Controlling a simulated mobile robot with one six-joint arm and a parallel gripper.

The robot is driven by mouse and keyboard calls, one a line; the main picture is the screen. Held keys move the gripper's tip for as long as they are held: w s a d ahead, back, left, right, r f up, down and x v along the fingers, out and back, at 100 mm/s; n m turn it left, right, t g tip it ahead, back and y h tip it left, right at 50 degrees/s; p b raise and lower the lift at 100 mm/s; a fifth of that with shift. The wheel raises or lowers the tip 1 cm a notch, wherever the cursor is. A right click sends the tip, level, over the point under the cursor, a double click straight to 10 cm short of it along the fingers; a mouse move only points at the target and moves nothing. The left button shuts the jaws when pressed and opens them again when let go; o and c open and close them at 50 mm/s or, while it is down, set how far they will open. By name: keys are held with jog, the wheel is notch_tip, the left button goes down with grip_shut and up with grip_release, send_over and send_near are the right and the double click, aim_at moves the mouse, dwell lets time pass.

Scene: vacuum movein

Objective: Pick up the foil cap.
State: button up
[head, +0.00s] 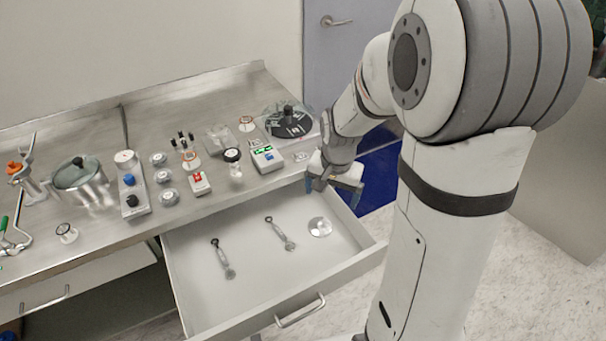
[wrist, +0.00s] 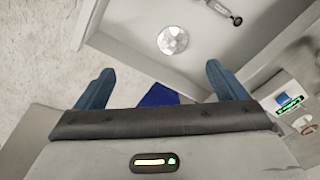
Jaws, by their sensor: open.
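The foil cap is most likely the small round silvery disc (head: 320,227) lying in the open drawer, near its right back corner in the head view. It also shows in the wrist view (wrist: 173,40), beyond the fingertips and near the drawer wall. My gripper (head: 347,192) is above the drawer's right side wall, up and to the right of the disc, and not touching it. Its blue fingers (wrist: 158,86) are wide apart with nothing between them.
The open drawer (head: 200,262) also holds two small metal tools (head: 222,258) (head: 280,233). The steel counter (head: 105,240) above carries a pot (head: 82,185), switch boxes (head: 131,187) and several small devices. A black round device (head: 289,122) stands near the counter's right end.

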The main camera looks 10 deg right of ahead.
aim_at(321, 223)
jog(key=shift+w+a+f+m+g+p, duration=0.15)
jog(key=shift+w+f+m+p, duration=0.65)
jog(key=shift+f, duration=2.6)
jog(key=shift+w+d+f+m+g+p, duration=0.15)
jog(key=shift+w+f+m+p, duration=0.65)
jog(key=shift+f, duration=2.6)
jog(key=shift+w+a+f+m+g+p, duration=0.2)
jog(key=shift+w+f+m, duration=1.1)
jog(key=shift+f, duration=2.1)
jog(key=shift+w+n, duration=0.35)
jog(key=shift+n, duration=0.05)
jog(key=c, duration=1.2)
jog(key=shift+o, duration=0.2)
jog(key=shift+r, duration=0.1)
